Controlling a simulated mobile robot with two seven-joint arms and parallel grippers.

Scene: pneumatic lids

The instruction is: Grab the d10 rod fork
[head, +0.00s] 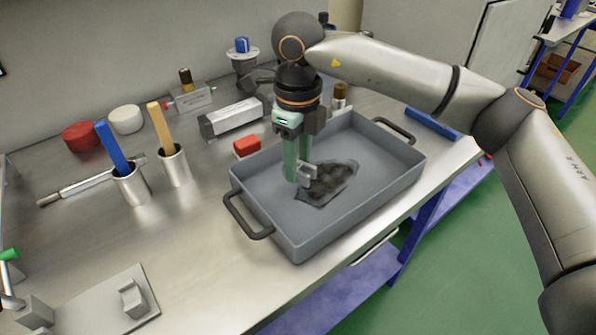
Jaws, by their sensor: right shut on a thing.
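My right gripper (297,172) reaches down into the grey tray (290,238) with its green fingers shut on a small light-grey metal piece. This piece looks like the rod fork (305,174), but its size marking is not readable. The fork is partly hidden by the fingers and sits just over or beside a dark crumpled cloth (335,182) in the tray. I cannot tell whether it touches the cloth or the tray floor. My left gripper is not in view.
The tray has dark handles at both ends. A red block (246,146), a grey cylinder body (232,118) and cups with a blue brush (113,148) and a yellow brush (159,127) stand left of it. A fixture plate (100,308) lies at front left. The bench middle is clear.

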